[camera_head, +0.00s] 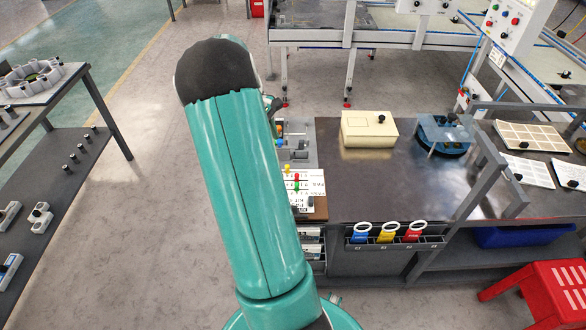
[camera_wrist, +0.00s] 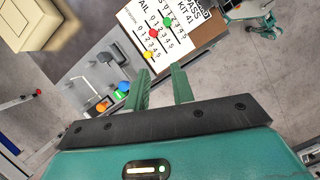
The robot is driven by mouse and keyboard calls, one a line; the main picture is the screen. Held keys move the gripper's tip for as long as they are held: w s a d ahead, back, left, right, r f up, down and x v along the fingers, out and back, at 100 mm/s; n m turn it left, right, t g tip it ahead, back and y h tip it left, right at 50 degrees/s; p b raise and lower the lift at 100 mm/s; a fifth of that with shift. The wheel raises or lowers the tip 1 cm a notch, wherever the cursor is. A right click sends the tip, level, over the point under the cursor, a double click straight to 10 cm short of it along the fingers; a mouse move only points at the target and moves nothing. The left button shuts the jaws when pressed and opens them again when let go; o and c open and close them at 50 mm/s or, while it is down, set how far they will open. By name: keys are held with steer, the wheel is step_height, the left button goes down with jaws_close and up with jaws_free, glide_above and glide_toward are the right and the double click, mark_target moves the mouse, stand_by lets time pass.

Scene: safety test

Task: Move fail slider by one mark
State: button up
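A white score board (camera_wrist: 133,17) with printed FAIL, PASS and KIT labels and number scales lies ahead of my fingers in the wrist view. A red knob (camera_wrist: 153,33), a green knob (camera_wrist: 168,21) and a yellow knob (camera_wrist: 147,55) stand at its scales. I cannot tell for certain which knob is the fail slider or its exact mark. The board also shows in the head view (camera_head: 315,183), partly behind my arm. My gripper (camera_wrist: 161,68) is open and empty, its two fingers apart near the board's lower edge. In the head view my arm hides it.
A grey fixture (camera_wrist: 95,75) with blue and orange parts is left of my fingers. A cream box (camera_head: 369,130) and a blue round device (camera_head: 443,135) stand on the dark table (camera_head: 390,190). Colored-handled tools (camera_head: 387,232) hang at its front. A red stool (camera_head: 550,292) stands at right.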

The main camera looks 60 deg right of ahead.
steer(key=s+d+f, duration=0.1)
steer(key=d, duration=0.1)
glide_toward(297, 174)
steer(key=shift+g, duration=0.3)
steer(key=x, duration=0.8)
steer(key=shift+w+f, duration=0.1)
steer(key=shift+w, duration=0.15)
jaws_close()
